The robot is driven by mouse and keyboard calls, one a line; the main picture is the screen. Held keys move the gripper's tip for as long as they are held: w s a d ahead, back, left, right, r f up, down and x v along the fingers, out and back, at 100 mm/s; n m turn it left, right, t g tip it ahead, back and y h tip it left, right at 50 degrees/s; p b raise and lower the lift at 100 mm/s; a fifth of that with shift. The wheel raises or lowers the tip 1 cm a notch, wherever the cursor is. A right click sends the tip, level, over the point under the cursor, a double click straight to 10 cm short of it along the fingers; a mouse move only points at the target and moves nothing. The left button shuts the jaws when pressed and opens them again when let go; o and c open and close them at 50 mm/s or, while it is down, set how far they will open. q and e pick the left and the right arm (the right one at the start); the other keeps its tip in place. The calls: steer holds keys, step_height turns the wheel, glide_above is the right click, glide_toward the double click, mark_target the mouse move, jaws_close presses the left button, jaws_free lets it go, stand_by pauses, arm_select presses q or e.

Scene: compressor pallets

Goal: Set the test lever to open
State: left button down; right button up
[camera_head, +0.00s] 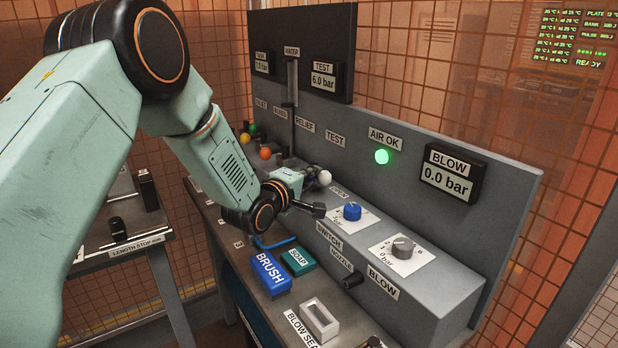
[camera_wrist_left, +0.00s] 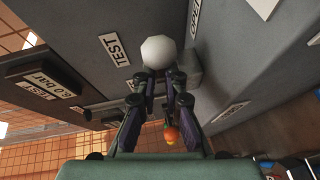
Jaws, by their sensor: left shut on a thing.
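The test lever's white ball knob (camera_head: 325,178) is at the front of the grey panel, below the TEST label (camera_head: 336,141). In the left wrist view the white knob (camera_wrist_left: 158,50) shows at the fingertips. My left gripper (camera_head: 311,179) reaches in from the left and is shut on the test lever just at the knob. Its two fingers (camera_wrist_left: 160,78) stand on either side, and the lever's shaft is mostly hidden. An OPEN label (camera_head: 338,190) is right of the knob, partly covered. My right gripper is not in view.
Yellow (camera_head: 245,139) and orange (camera_head: 265,153) knobs stand left of the gripper. A blue dial (camera_head: 352,211) and grey dial (camera_head: 402,247) are on the right ledge. The upright panel blocks the back.

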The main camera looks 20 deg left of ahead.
arm_select(q)
steer(key=shift+w+d+f+n+y, duration=0.1)
steer(key=shift+d+f+n+y, duration=0.1)
steer(key=shift+d+n+y, duration=0.45)
steer(key=shift+d+f+n+y, duration=0.2)
steer(key=shift+n+y, duration=0.25)
steer(key=shift+y, duration=0.4)
steer(key=shift+n+y, duration=0.5)
steer(key=shift+y, duration=0.2)
steer(key=shift+d+r+y, duration=0.1)
steer(key=shift+r+y, duration=0.05)
steer(key=shift+y, duration=0.15)
